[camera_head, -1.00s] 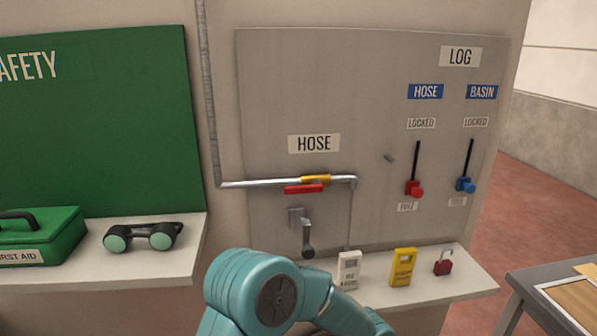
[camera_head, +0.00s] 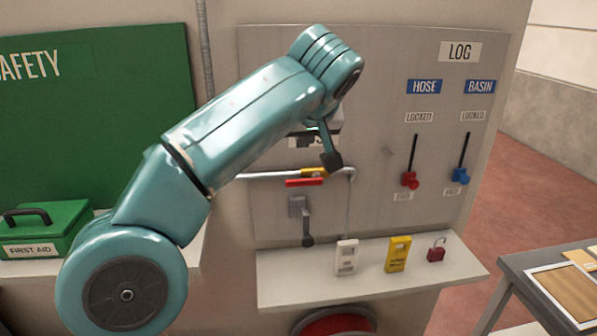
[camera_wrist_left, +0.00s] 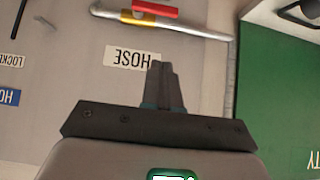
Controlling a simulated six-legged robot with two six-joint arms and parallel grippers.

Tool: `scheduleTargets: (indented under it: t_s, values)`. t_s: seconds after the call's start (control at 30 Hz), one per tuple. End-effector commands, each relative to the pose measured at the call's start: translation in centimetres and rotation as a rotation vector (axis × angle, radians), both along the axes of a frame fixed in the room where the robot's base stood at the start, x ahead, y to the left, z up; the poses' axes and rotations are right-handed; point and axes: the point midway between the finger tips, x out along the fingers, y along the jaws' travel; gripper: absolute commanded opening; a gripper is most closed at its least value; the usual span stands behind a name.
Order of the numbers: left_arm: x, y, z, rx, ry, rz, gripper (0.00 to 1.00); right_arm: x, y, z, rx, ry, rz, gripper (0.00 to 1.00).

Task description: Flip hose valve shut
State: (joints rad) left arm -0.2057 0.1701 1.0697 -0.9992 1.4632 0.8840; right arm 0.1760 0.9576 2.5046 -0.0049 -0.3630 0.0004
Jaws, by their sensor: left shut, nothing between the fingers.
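The hose valve has a yellow body (camera_head: 314,172) on a silver pipe (camera_head: 262,177), and its red handle (camera_head: 304,183) lies level along the pipe, just below it. In the left wrist view, which is upside down, the red handle (camera_wrist_left: 155,9) and yellow body (camera_wrist_left: 140,19) show at the top edge. My left gripper (camera_head: 331,160) is shut and empty, in front of the panel near the pipe's right bend. It appears apart from the handle. In the left wrist view its fingers (camera_wrist_left: 165,82) are together over the panel beside the HOSE label (camera_wrist_left: 132,57). My right gripper is out of view.
A grey crank-like handle (camera_head: 307,225) hangs below the valve. The shelf (camera_head: 290,292) holds a white tag (camera_head: 346,257), a yellow tag (camera_head: 398,254) and a red padlock (camera_head: 436,250). Red (camera_head: 410,180) and blue (camera_head: 460,177) sliders sit right on the panel. A table (camera_head: 520,285) stands at right.

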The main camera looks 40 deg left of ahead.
Motion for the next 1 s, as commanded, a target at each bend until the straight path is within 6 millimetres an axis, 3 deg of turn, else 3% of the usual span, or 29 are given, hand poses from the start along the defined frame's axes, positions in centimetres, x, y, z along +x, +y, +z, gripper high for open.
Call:
scheduleTargets:
  t_s: [0.17, 0.6, 0.8, 1.0]
  values:
    - [0.6, 0.8, -1.1, 0.000, 0.005, 0.001, 0.00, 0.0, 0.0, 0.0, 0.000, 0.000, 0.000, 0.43]
    - [4.5, 5.8, -7.4, -0.001, 0.006, 0.000, 0.00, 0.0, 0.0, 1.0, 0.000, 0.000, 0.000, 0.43]
    - [4.4, 5.5, -10.3, 0.000, 0.003, -0.003, 0.00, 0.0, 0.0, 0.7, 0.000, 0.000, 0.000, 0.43]
    - [4.5, 5.5, -11.1, 0.000, 0.000, -0.003, 0.00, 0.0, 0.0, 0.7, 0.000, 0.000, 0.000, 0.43]
